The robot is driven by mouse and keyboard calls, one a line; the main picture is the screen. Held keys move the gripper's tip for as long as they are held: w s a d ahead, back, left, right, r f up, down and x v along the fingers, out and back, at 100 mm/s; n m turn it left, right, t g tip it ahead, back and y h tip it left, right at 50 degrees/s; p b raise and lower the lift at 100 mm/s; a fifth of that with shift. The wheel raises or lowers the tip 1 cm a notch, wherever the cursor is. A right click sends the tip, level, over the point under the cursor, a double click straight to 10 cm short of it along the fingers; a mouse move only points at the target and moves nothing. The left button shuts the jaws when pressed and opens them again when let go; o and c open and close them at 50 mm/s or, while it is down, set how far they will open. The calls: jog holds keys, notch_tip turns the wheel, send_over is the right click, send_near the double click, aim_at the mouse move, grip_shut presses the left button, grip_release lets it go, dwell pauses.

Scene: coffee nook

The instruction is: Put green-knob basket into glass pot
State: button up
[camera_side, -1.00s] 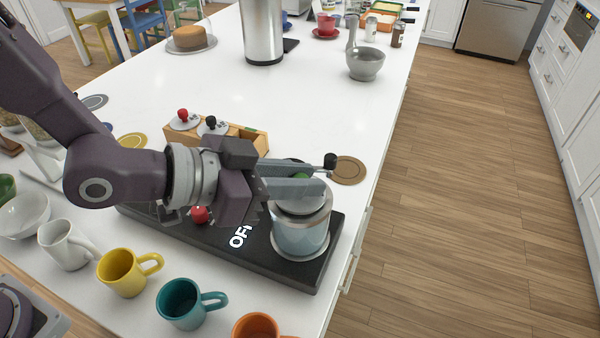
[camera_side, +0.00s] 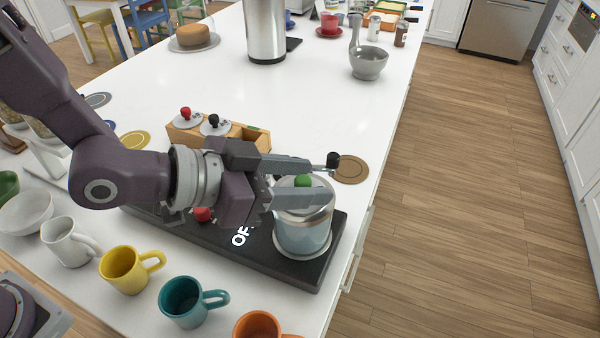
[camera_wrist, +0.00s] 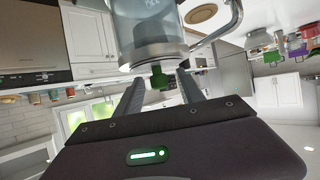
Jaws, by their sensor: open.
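The glass pot (camera_side: 302,238) stands upright on the black hot-plate strip marked "OFF" at the counter's right edge; its bluish wall also shows in the wrist view (camera_wrist: 147,28). The green knob (camera_side: 302,181) of the basket sits above the pot's metal top. The basket's body is hidden, seemingly inside the pot. My gripper (camera_side: 321,179) is open, with one finger on each side of the green knob and a gap to it. In the wrist view, the green knob (camera_wrist: 158,77) lies between the spread fingers.
A wooden holder (camera_side: 250,138) behind my gripper has red-knob (camera_side: 185,116) and black-knob (camera_side: 213,123) lids in it and an open slot. Several mugs, including a teal one (camera_side: 183,302), line the front. A round coaster (camera_side: 352,170) lies right. The counter's middle is clear.

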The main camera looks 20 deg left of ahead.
jog(key=v, duration=0.4)
jog(key=shift+s+d, duration=0.1)
jog(key=shift+s, duration=0.05)
notch_tip(320, 180, up, 7)
jog(key=shift+a+r, duration=0.2)
jog(key=shift+a, duration=0.15)
jog(key=shift+s, duration=0.15)
jog(key=a+n+y, duration=0.3)
jog(key=a+y, duration=0.1)
jog(key=a, duration=0.7)
jog(key=s+a+f+n+g+y, duration=0.2)
jog(key=s+a+n+g+y, duration=0.2)
jog(key=s+a, duration=0.9)
jog(key=s+n, duration=0.1)
jog(key=s, duration=0.2)
jog(key=shift+f, duration=0.2)
